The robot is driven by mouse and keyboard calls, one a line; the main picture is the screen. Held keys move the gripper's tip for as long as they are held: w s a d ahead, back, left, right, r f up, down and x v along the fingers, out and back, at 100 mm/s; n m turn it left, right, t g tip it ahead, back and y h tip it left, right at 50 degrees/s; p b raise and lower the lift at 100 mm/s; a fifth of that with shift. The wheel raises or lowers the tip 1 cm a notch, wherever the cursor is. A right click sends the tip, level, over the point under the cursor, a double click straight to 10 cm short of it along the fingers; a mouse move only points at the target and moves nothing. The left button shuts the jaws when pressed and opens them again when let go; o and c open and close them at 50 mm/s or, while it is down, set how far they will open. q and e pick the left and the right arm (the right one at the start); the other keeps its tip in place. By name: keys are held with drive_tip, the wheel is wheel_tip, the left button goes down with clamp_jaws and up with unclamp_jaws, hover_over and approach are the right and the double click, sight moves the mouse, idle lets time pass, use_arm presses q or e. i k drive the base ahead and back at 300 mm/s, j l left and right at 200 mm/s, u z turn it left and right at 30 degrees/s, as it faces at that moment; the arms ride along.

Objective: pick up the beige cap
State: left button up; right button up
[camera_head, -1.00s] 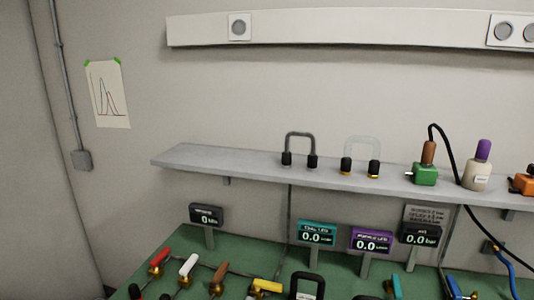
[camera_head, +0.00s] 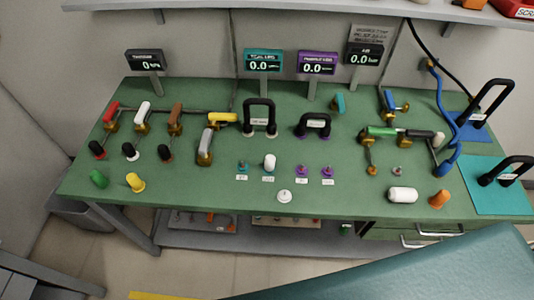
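No cap shows as clearly beige. Several pale pieces stand or lie on the green bench (camera_head: 215,190). A small white rounded cap (camera_head: 269,161) stands upright in the row of small labelled fittings at the middle. A white round disc-like piece (camera_head: 285,196) sits just in front of it. A larger white cylinder (camera_head: 402,195) lies on its side to the right. I cannot tell which of these, if any, is the beige cap. Neither of my grippers is in view.
Black handles (camera_head: 259,117), coloured valves and displays (camera_head: 263,61) stand behind. A teal mat (camera_head: 500,190) is at right.

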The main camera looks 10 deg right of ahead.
sight(439, 138)
drive_tip(key=z, duration=1.75)
drive_tip(key=i+l+u, duration=0.1)
drive_tip(key=u, duration=0.35)
drive_tip(key=l+u, duration=0.4)
drive_tip(key=i+j, duration=0.05)
